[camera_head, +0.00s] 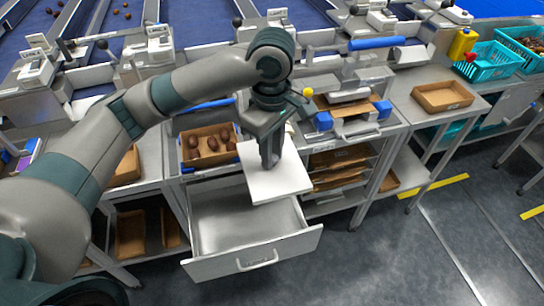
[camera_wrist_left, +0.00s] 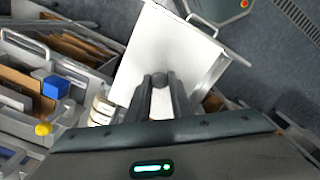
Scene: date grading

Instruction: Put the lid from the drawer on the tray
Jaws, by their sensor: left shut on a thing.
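The lid is a flat white square panel (camera_head: 275,178) above the open drawer (camera_head: 225,268). My left gripper (camera_head: 268,165) points down and is shut on the lid's small knob. In the left wrist view the gripper (camera_wrist_left: 161,82) closes around a round dark knob on the white lid (camera_wrist_left: 180,50). The tray is a brown cardboard tray holding several dark dates (camera_head: 183,150), on the bench just behind and left of the lid. The lid overlaps part of the view of the drawer, which looks empty where it shows. My right gripper is not in view.
An empty cardboard tray (camera_head: 443,86) sits on the bench at right. Teal baskets (camera_head: 488,66) stand beyond it. Shelves with flattened cardboard (camera_head: 340,160) are right of the drawer. A blue knob (camera_head: 323,121) and a yellow knob (camera_head: 308,92) stick up near my gripper.

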